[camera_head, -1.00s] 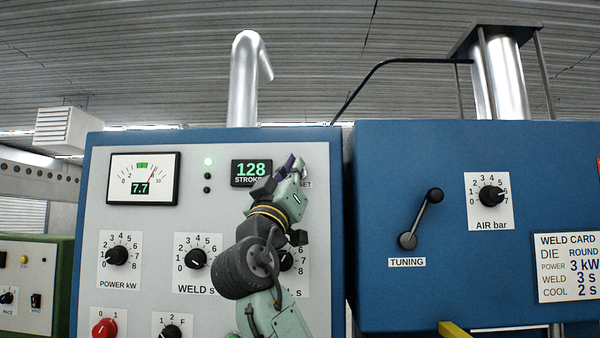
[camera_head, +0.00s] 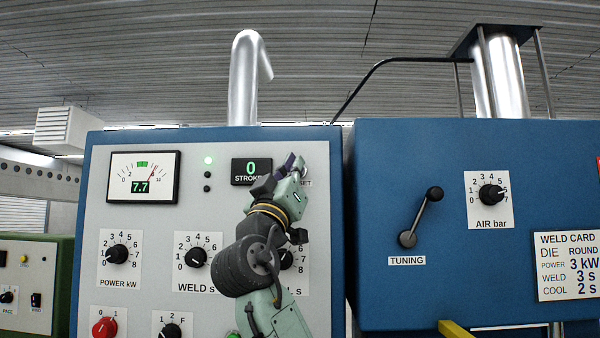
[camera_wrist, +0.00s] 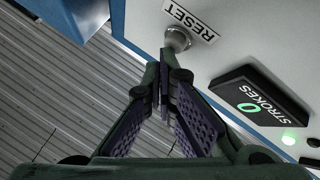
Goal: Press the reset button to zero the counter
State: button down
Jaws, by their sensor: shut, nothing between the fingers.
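The strokes counter (camera_head: 251,171) on the grey panel shows a green 0. It also shows in the wrist view (camera_wrist: 260,100), reading 0. The reset button is a round metal button (camera_wrist: 177,38) beside the RESET label (camera_wrist: 188,17) in the wrist view. In the head view my gripper hides the button, and only the end of its label shows. My gripper (camera_head: 292,162) is shut and empty, with its fingertips (camera_wrist: 162,72) pointing at the button. The tips are at or very close to the button; I cannot tell whether they touch it.
The grey panel (camera_head: 140,215) carries a power meter (camera_head: 143,178), several dials and a red knob (camera_head: 104,329) around my arm. A blue cabinet (camera_head: 390,160) with a tuning lever (camera_head: 421,217) stands to the right. A green light (camera_head: 208,160) is lit left of the counter.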

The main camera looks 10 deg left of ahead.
jog(key=shift+s+d, duration=0.15)
jog(key=shift+s, duration=0.45)
jog(key=shift+s+d+b, duration=0.25)
jog(key=shift+s+b, duration=0.3)
jog(key=shift+s, duration=0.7)
jog(key=shift+s+d+b, duration=0.2)
jog(key=shift+s+b, duration=0.35)
jog(key=shift+s, duration=0.65)
jog(key=shift+f, duration=0.1)
